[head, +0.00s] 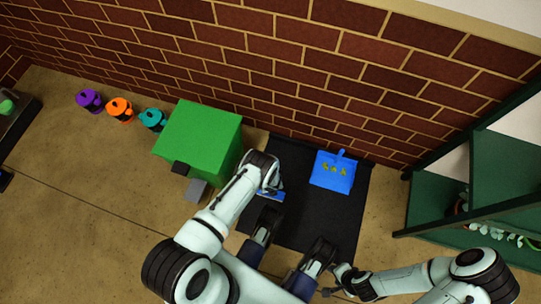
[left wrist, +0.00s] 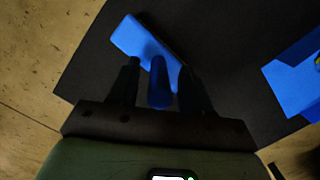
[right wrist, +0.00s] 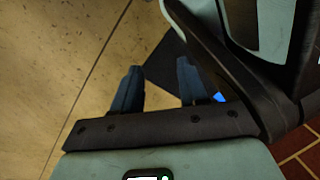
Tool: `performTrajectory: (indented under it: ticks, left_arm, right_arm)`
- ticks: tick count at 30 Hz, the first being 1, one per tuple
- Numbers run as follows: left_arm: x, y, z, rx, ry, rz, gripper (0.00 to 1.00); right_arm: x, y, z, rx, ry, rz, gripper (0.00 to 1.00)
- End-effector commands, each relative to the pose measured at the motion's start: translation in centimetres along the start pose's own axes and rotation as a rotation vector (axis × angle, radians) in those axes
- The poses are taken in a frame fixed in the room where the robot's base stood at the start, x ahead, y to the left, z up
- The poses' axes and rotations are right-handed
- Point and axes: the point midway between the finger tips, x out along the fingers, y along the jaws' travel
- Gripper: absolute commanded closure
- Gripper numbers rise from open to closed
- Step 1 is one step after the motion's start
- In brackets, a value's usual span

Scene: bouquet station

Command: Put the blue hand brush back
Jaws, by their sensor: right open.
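The blue hand brush (head: 270,194) lies on the black mat (head: 300,205), mostly hidden under my left arm in the head view. In the left wrist view the brush (left wrist: 140,38) has a flat block at the top, and its rounded handle points toward me. My left gripper (head: 268,187) is over the brush. Its two fingers (left wrist: 157,88) are open on either side of the handle, with a visible gap on both sides. My right gripper (head: 334,284) is low in the head view, away from the brush. Its fingers (right wrist: 157,85) are apart and empty.
A blue dustpan (head: 332,172) with yellow bits in it lies on the mat to the right. A green box (head: 200,137) stands left of the mat. Purple, orange and teal watering cans (head: 152,119) line the brick wall. A green shelf (head: 490,225) stands at right.

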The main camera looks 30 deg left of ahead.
Motion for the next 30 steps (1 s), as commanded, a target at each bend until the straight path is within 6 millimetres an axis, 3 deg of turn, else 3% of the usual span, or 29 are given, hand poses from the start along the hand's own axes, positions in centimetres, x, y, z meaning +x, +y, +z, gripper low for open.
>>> performTrajectory:
  ticks: [11, 23, 30]
  left_arm:
    - [-1.2, 0.0, 0.1, 0.001, 0.000, 0.000, 0.51]
    - [-6.8, 0.0, 0.1, 0.001, -0.001, -0.001, 0.51]
    - [-10.8, -0.1, 0.1, 0.002, -0.001, -0.002, 0.51]
  right_arm:
    - [-1.1, -1.0, -1.1, -0.013, 0.044, -0.019, 0.57]
    - [-7.4, -6.3, -6.6, -0.071, 0.264, -0.118, 0.57]
    - [-9.7, -6.7, -1.8, -0.088, 0.139, -0.121, 0.57]
